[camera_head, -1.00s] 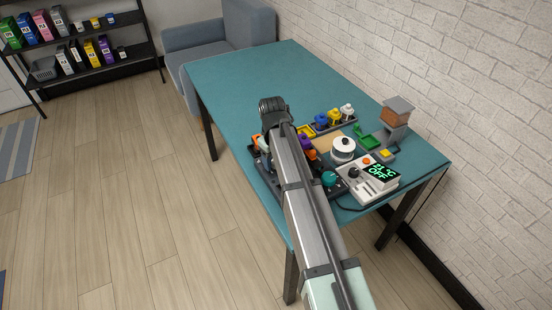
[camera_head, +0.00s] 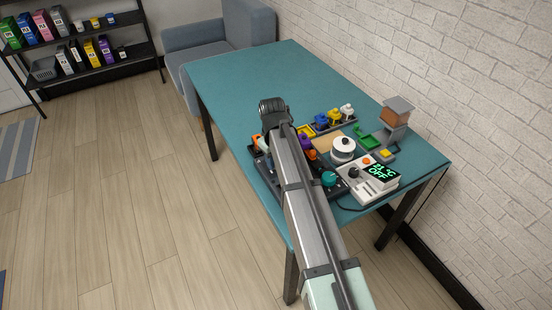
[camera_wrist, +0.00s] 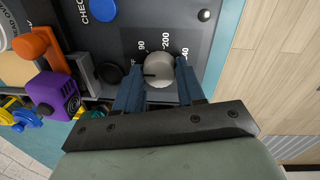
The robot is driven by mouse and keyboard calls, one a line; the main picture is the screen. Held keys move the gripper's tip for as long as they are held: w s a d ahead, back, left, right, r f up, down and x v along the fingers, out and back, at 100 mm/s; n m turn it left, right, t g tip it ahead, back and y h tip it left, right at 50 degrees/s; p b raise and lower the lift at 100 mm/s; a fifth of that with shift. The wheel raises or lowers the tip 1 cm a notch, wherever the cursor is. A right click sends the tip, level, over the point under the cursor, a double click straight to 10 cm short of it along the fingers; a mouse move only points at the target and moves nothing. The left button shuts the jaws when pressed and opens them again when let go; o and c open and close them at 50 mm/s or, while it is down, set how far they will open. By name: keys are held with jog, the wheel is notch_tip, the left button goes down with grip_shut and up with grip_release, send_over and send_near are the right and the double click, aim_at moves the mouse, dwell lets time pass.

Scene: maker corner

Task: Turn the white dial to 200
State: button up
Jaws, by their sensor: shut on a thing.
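The white dial (camera_wrist: 158,70) sits on a dark grey panel (camera_wrist: 218,18) in the wrist view. Marks reading OFF, 90, 200 and a partly covered one ending in 40 run around it. A short dark line on the dial points left, toward the OFF side. My gripper (camera_wrist: 158,84) is shut on the dial, with one blue finger on its left and one on its right.
An orange lever (camera_wrist: 40,45), a purple block-shaped control (camera_wrist: 52,95) and a blue button (camera_wrist: 103,9) are near the dial. A white device with a green display (camera_head: 383,173) and a white round pot (camera_head: 343,150) stand right of my arm. The table's far half (camera_head: 275,75) is clear.

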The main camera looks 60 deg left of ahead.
jog(key=m, duration=0.4)
jog(key=shift+a+m, duration=0.1)
jog(key=shift+m, duration=0.3)
jog(key=m, duration=0.5)
jog(key=shift+w+m+h, duration=0.1)
jog(key=shift+m+h, duration=0.2)
jog(key=shift+h, duration=0.1)
jog(key=m, duration=0.9)
jog(key=shift+g, duration=0.4)
jog(key=shift+m, duration=0.3)
jog(key=o, duration=1.1)
jog(key=shift+c, duration=0.2)
jog(key=shift+r, duration=0.1)
